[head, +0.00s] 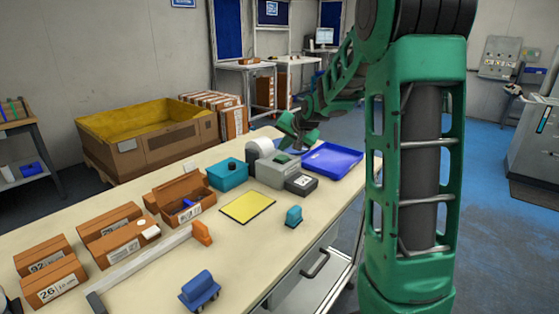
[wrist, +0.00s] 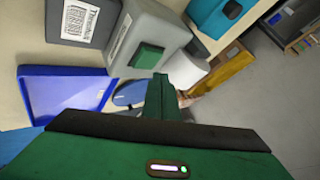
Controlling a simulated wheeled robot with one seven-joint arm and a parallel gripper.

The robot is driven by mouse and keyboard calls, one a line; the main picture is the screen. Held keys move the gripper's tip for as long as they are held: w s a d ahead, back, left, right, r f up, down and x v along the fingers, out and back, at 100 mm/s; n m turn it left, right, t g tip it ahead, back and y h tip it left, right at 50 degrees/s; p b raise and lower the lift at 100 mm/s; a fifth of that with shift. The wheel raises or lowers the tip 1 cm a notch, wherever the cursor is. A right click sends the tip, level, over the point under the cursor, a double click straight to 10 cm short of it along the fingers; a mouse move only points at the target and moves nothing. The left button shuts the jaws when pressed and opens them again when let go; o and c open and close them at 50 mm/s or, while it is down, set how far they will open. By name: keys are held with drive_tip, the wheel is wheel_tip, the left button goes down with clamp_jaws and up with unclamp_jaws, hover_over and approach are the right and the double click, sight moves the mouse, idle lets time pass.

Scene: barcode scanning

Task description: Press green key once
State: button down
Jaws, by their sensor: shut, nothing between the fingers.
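The green key (wrist: 147,56) is a raised square button on the face of a light grey machine (wrist: 150,28) in the wrist view. In the head view the key (head: 282,158) is a small green patch on top of the grey machine (head: 277,173). My gripper (wrist: 160,80) is shut and empty, its green fingertips close beside the key in the picture. A gap shows between them, but its depth is hard to judge. In the head view my gripper (head: 298,143) is above the machine, near its back right edge.
A dark grey labelled box (head: 301,184) stands against the machine's front. A blue tray (head: 332,160) lies to the right, a white roll (head: 265,146) behind left, and a teal box (head: 228,174) to the left. A yellow mat (head: 247,207) and brown cartons lie nearer.

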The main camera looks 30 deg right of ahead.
sight(284, 159)
drive_tip(key=shift+r, duration=2.1)
